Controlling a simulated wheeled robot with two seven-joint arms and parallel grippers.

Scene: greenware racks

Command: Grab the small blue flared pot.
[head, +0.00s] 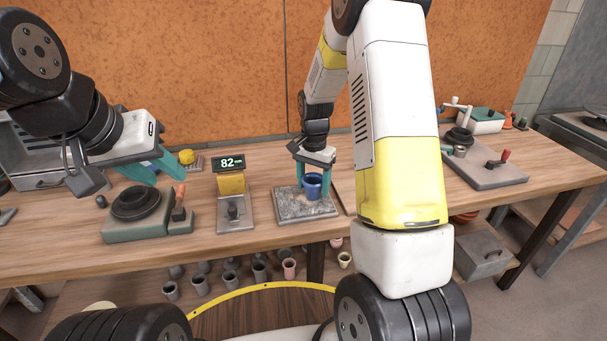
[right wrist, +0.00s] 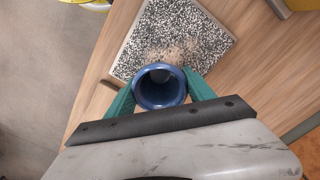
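The small blue flared pot (head: 313,187) stands upright on a speckled grey slab on the bench. In the right wrist view its round open mouth (right wrist: 160,87) faces the camera. My right gripper (head: 312,181) is around it from above, one teal finger on each side. In the right wrist view the fingers (right wrist: 160,92) lie close against the pot's sides; whether they press on it I cannot tell. My left gripper (head: 158,172) is above the bench at the left, its teal fingers apart and empty.
The speckled slab (right wrist: 208,47) lies near the bench's front edge. A scale reading 82 (head: 229,163) and a dark round wheel (head: 135,203) are to its left. A grey board with a red-handled tool (head: 490,172) is at the right. Several small pots (head: 230,277) stand below the bench.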

